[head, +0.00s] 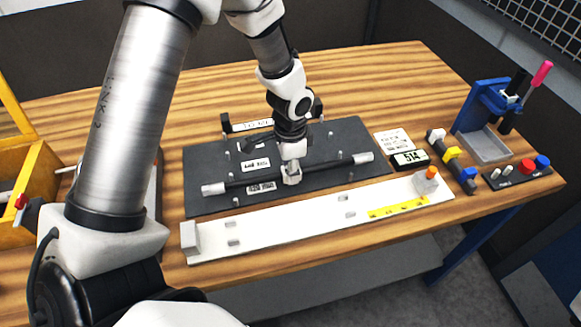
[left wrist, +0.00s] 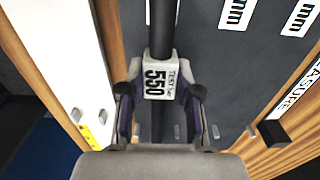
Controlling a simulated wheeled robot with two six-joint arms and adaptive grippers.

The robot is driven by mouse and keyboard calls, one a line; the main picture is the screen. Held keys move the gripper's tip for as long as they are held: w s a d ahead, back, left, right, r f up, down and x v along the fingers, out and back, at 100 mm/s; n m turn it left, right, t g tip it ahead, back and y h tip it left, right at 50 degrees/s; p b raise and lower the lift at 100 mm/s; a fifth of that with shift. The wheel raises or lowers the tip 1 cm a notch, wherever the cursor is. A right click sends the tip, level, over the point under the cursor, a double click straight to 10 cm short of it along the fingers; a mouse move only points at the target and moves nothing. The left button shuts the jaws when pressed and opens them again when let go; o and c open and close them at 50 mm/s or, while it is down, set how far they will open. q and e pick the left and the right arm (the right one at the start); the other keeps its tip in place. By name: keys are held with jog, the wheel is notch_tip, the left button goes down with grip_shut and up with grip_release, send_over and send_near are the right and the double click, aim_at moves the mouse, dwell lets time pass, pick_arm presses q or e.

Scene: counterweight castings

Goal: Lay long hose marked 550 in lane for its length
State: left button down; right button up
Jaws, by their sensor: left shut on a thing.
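My left gripper (head: 291,172) is shut on the middle of a long black hose (head: 325,166) with white ends. In the left wrist view the fingers (left wrist: 160,100) sit either side of the hose's white tag (left wrist: 157,82), which reads 550 TEST. The hose lies crosswise over the front part of a dark mat (head: 205,160). I cannot tell whether it touches the mat. The mat has small pegs and white lane labels in mm (head: 255,164), too small to read fully; the gripper and hose hide part of it. My right gripper is not in view.
A white gauge strip (head: 280,226) with a yellow band and orange knob lies in front of the mat. To the right are a black block marked 514 (head: 410,159), a card (head: 394,140), a blue press (head: 485,110) and a button box (head: 520,174). A yellow rack (head: 38,170) stands left.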

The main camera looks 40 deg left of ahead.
pick_arm(q)
jog(key=shift+f+b, duration=0.3)
jog(key=shift+f, duration=0.35)
dwell(0.6)
jog(key=c, duration=0.7)
grip_release()
notch_tip(320, 180, up, 7)
jog(key=p, duration=0.7)
